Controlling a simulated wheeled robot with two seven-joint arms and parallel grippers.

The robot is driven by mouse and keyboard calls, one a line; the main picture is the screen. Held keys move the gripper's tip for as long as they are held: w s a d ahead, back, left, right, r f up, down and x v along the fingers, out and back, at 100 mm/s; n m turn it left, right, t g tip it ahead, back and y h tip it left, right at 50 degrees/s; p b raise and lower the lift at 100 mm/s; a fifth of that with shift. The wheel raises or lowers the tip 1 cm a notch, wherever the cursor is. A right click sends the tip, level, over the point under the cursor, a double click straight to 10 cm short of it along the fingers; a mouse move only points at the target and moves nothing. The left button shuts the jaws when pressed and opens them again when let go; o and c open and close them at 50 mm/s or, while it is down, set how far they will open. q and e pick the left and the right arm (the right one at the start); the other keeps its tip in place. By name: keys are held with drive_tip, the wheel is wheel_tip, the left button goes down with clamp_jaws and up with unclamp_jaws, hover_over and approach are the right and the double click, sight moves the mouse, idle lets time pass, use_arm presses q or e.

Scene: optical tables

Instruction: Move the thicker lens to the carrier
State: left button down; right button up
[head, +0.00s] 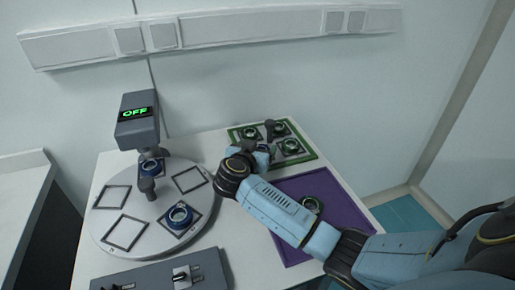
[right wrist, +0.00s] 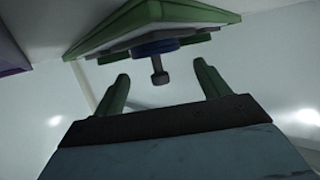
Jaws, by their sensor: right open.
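My right gripper (head: 262,152) is at the near left edge of a green-rimmed tray (head: 313,158) in the head view. In the right wrist view its two green fingers (right wrist: 160,80) are open and apart. A dark knob-like post (right wrist: 158,72) under a blue disc (right wrist: 155,47) shows beyond and between the fingertips, with no visible contact. Round lens-like parts in dark rings sit on the tray, one at its right (head: 291,146). I cannot tell which lens is thicker or which thing is the carrier.
A round white turntable (head: 147,222) with square outlines stands left, bearing a blue ring (head: 180,215). A grey panel with a switch (head: 180,276) is in front. A wall rail (head: 230,30) runs behind.

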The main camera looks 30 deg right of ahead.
drive_tip(key=p+v, duration=0.1)
drive_tip(key=v, duration=0.6)
drive_tip(key=shift+d+p, duration=0.1)
drive_tip(key=shift+p, duration=0.2)
drive_tip(key=v, duration=0.4)
drive_tip(key=shift+p, duration=0.35)
use_arm(q)
drive_tip(key=d+r, duration=0.1)
drive_tip(key=d, duration=0.1)
drive_tip(key=d+r, duration=0.1)
drive_tip(key=shift+w+r+h, duration=0.25)
drive_tip(key=shift+r+h, duration=0.05)
use_arm(e)
drive_tip(key=shift+s+a+r, duration=0.25)
drive_tip(key=shift+s+a, duration=0.05)
drive_tip(key=shift+a, duration=0.05)
use_arm(q)
drive_tip(key=shift+a, duration=0.1)
